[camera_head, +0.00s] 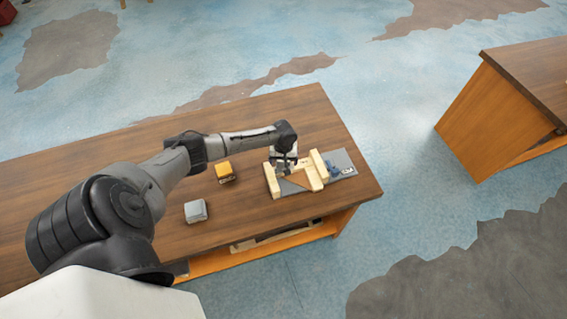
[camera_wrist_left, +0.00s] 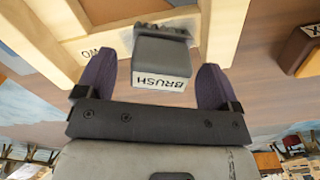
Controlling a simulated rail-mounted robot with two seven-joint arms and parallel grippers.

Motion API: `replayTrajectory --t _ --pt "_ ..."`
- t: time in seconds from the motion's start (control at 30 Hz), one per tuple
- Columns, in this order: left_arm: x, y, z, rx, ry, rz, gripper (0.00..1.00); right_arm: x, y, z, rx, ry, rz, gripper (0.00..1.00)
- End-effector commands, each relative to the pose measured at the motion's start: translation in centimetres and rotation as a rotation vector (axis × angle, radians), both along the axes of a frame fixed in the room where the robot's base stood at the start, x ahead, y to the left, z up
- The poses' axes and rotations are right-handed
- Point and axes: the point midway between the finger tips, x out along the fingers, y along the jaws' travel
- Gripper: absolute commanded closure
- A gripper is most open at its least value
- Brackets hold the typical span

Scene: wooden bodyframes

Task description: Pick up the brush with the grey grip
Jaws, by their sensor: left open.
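The brush with the grey grip (camera_wrist_left: 160,56) shows in the left wrist view as a grey block with a white label reading BRUSH and dark bristles behind it. It stands by the pale wooden frame (camera_wrist_left: 228,30). My left gripper (camera_wrist_left: 158,78) is open, with one purple-grey finger on each side of the grip and visible gaps to both. In the head view my left gripper (camera_head: 285,168) is over the left part of the wooden frame (camera_head: 317,168) and hides the brush there. My right gripper is not in view.
Another table (camera_head: 520,75) is at the right.

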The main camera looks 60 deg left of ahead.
Motion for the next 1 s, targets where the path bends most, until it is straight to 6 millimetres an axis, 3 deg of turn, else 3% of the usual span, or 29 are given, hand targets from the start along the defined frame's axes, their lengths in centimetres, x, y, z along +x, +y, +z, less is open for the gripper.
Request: replayTrajectory --t 0.1,0.7,1.0 --pt "-0.01 -0.01 0.02 0.0 0.0 0.0 0.15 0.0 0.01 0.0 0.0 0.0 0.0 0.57" --pt "-0.02 0.01 0.04 0.0 0.0 0.0 0.71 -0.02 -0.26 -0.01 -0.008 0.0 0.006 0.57" --pt "-0.03 0.05 0.52 0.0 0.0 0.001 0.71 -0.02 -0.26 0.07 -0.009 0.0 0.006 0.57"
